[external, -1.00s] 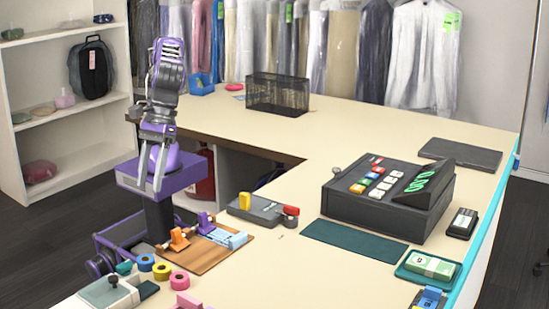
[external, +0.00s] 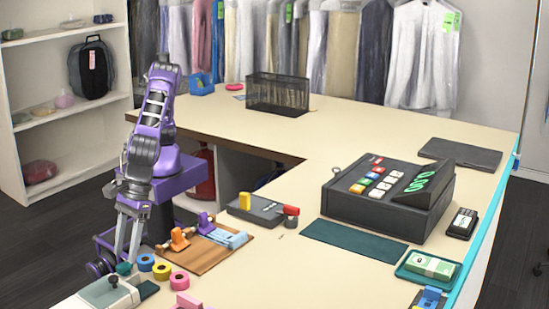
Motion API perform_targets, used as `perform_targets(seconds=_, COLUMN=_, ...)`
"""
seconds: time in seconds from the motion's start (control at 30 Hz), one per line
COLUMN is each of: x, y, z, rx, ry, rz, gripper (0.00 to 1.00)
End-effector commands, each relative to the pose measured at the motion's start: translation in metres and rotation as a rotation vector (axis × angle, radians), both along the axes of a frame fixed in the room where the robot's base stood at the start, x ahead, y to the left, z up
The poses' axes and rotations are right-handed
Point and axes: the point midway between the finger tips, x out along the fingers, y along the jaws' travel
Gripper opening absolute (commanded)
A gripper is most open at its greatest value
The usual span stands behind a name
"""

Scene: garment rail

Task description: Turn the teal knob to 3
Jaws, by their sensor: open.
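The teal knob (external: 124,268) is a small teal piece near the front left of the counter, just behind a pale grey box (external: 108,293). Its markings are too small to read. My gripper (external: 125,261) points down with its two long fingers apart, right at the teal knob. In this view the fingers come down on either side of it and partly cover it. I cannot tell whether they touch it. The gripper holds nothing that I can see.
Blue, yellow and pink rolls (external: 162,270) lie just right of the knob. A wooden board (external: 208,258) carries orange and purple clamps. A grey device (external: 258,208) with yellow and red parts and a cash register (external: 385,205) stand further right. The rear counter is mostly clear.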

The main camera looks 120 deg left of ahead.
Motion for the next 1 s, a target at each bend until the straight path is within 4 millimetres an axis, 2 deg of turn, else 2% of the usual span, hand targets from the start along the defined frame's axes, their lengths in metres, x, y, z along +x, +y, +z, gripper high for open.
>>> perform_targets(seconds=0.03, x=0.000, y=-0.003, z=-0.008, rx=0.002, ry=0.002, rz=-0.001, gripper=0.51)
perform_targets(seconds=0.2, x=0.000, y=-0.009, z=-0.021, rx=0.000, ry=0.000, rz=0.000, gripper=0.51)
perform_targets(seconds=0.53, x=0.000, y=-0.010, z=-0.023, rx=0.000, ry=-0.001, rz=-0.001, gripper=0.51)
perform_targets(seconds=0.57, x=0.000, y=-0.010, z=-0.023, rx=0.000, ry=-0.001, rz=-0.001, gripper=0.48)
perform_targets(seconds=0.83, x=0.000, y=-0.010, z=-0.023, rx=0.000, ry=-0.001, rz=-0.001, gripper=0.00)
perform_targets(seconds=1.0, x=0.000, y=-0.010, z=-0.023, rx=0.000, ry=-0.001, rz=0.000, gripper=0.00)
